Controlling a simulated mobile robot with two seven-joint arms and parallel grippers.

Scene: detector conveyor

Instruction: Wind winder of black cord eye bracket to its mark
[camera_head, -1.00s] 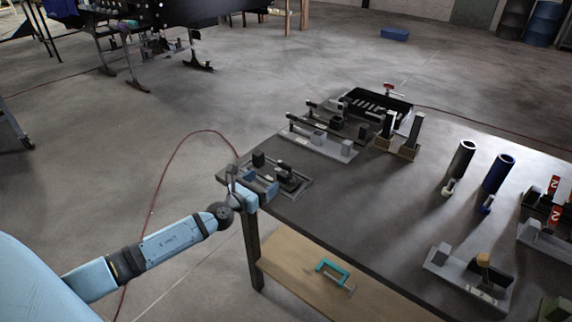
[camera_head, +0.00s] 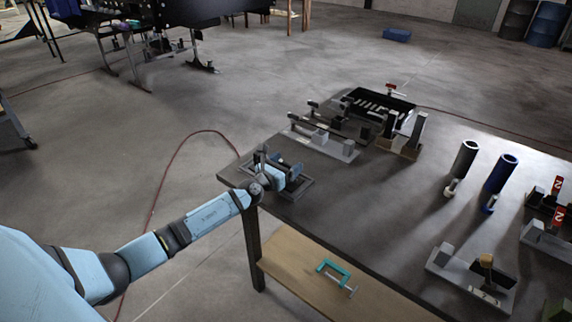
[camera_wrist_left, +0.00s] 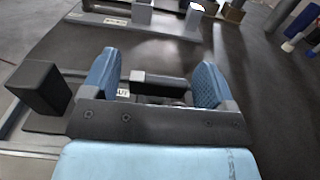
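My left gripper (camera_head: 280,172) is over the fixture (camera_head: 302,190) at the table's near left corner, which looks like the black cord eye bracket. In the left wrist view its two blue fingers (camera_wrist_left: 157,82) are spread wide. A dark bar with a grey end (camera_wrist_left: 160,84), perhaps the winder, lies crosswise between and beyond them; I cannot tell whether they touch it. A black block (camera_wrist_left: 40,87) stands left of the fingers on the fixture's base. A small white label is partly hidden behind the left finger. The mark cannot be made out. My right gripper is not in view.
A grey fixture with blocks (camera_head: 322,140) stands just behind, with a black tray (camera_head: 378,106) farther back. Blue (camera_head: 502,172) and grey (camera_head: 466,158) cylinders stand at the right. A teal clamp (camera_head: 333,270) lies on the lower shelf. The table's middle is clear.

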